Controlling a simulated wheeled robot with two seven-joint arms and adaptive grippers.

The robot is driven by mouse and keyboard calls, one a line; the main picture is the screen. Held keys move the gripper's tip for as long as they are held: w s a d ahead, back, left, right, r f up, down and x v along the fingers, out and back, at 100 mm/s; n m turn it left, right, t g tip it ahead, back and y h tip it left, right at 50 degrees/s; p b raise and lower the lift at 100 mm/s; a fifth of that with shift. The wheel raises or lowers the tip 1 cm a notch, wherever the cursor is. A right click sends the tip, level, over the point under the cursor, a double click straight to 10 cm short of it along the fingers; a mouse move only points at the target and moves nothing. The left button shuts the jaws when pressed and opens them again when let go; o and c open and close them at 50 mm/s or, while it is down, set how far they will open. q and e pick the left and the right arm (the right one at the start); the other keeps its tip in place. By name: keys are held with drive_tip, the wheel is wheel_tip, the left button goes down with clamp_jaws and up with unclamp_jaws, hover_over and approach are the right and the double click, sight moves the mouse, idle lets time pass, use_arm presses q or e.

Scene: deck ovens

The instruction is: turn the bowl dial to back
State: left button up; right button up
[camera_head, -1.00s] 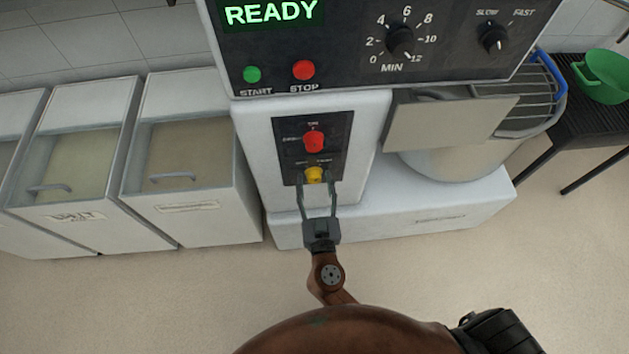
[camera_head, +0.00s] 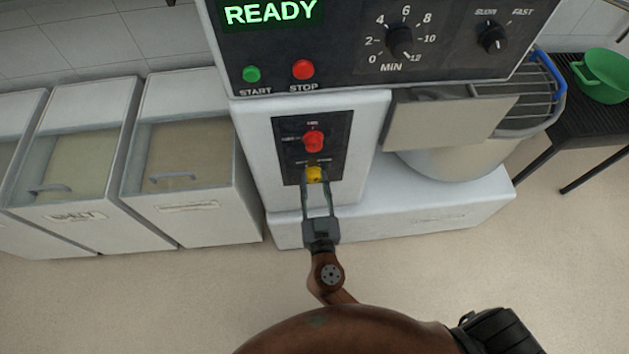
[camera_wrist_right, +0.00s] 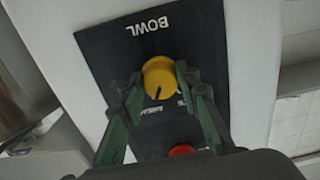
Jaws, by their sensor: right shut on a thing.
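The bowl dial is the yellow knob (camera_head: 314,174) low on the dark panel of the mixer. In the right wrist view the yellow dial (camera_wrist_right: 161,78) sits under the word BOWL, with a dark pointer line on its face. My right gripper (camera_head: 316,183) reaches it from below, one finger on each side, and is shut on it. The fingers (camera_wrist_right: 157,92) also flank the dial in the right wrist view. Part of the lettering beside the dial is hidden by a finger. My left gripper is not in view.
A red knob (camera_head: 313,141) sits just above the yellow dial on the same panel. The control face above has START (camera_head: 251,74) and STOP (camera_head: 303,70) buttons and a READY display (camera_head: 270,12). A bowl (camera_head: 455,160) stands right; white bins (camera_head: 190,222) stand left.

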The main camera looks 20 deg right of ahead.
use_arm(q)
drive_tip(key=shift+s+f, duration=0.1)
use_arm(e)
drive_tip(key=shift+r, duration=0.1)
drive_tip(key=shift+n, duration=0.8)
drive_tip(key=n+p, duration=0.2)
drive_tip(key=n, duration=0.2)
drive_tip(key=n+p, duration=0.2)
drive_tip(key=n, duration=0.3)
drive_tip(key=shift+d+r, duration=0.1)
drive_tip(key=shift+r, duration=0.1)
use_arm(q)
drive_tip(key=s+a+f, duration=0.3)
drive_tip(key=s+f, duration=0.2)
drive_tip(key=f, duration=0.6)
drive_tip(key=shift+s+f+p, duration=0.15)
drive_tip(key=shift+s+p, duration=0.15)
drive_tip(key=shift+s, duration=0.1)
use_arm(e)
drive_tip(key=shift+n, duration=0.7)
drive_tip(key=shift+w, duration=0.1)
drive_tip(key=o, duration=1)
drive_tip(key=shift+f, duration=0.1)
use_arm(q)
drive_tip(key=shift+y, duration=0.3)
use_arm(e)
drive_tip(key=shift+o, duration=0.7)
drive_tip(key=shift+f, duration=0.1)
